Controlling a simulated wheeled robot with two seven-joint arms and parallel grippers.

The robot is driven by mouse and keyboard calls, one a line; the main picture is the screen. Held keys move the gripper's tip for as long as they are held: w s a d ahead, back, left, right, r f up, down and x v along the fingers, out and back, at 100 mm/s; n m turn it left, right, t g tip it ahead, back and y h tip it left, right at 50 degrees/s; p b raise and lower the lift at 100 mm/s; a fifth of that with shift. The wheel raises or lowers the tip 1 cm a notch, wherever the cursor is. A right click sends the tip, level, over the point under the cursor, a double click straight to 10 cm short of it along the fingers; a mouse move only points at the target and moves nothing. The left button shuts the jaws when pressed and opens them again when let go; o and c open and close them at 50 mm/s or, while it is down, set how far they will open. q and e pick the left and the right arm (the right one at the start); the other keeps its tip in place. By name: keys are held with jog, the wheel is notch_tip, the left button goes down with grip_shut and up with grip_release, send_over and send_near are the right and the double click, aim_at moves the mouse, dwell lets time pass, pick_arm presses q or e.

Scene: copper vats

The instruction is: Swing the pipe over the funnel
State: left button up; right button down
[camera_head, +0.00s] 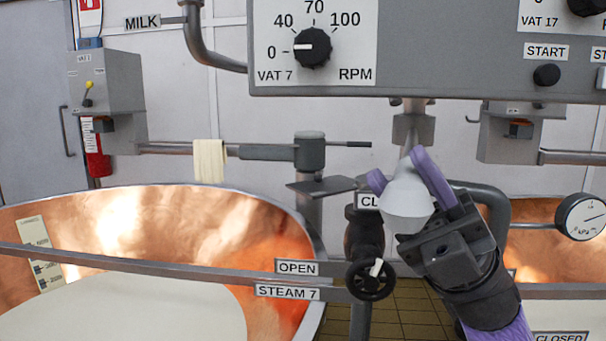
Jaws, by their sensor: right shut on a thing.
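A grey bent pipe (200,46) comes down beside the MILK sign at upper left, curves right and passes behind the VAT 7 panel. My right gripper (405,178), with purple fingers, is shut on a white cone-shaped piece (407,203), narrow end up. This piece is right of the steam valve and below a grey block (413,130) under the panel. I cannot tell whether it is the funnel or an end of the pipe, or whether it touches the block. No other funnel is plain to see. My left gripper is not in view.
The copper vat (110,222) holding pale liquid fills the lower left. The VAT 7 panel (420,82) hangs close above my gripper. The steam valve wheel (370,279) stands just left of it. A gauge (581,217) is at right. A cloth (209,160) hangs on a rail.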

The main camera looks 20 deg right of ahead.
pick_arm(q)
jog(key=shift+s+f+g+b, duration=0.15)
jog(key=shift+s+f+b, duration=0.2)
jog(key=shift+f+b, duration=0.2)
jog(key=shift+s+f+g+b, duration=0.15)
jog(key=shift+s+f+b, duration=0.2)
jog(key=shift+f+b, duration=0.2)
pick_arm(e)
jog(key=s+d+n+g, duration=0.1)
jog(key=s+d+g, duration=0.1)
jog(key=d+g, duration=0.1)
jog(key=s+d+n+g+h, duration=0.1)
jog(key=s+d+g, duration=0.2)
jog(key=d, duration=0.3)
jog(key=shift+d+n+g, duration=0.25)
jog(key=shift+n+g, duration=0.15)
jog(key=shift+s, duration=0.1)
jog(key=c, duration=0.6)
grip_release()
jog(key=shift+o, duration=1)
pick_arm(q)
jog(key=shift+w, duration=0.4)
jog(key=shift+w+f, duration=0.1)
pick_arm(e)
jog(key=shift+d, duration=0.1)
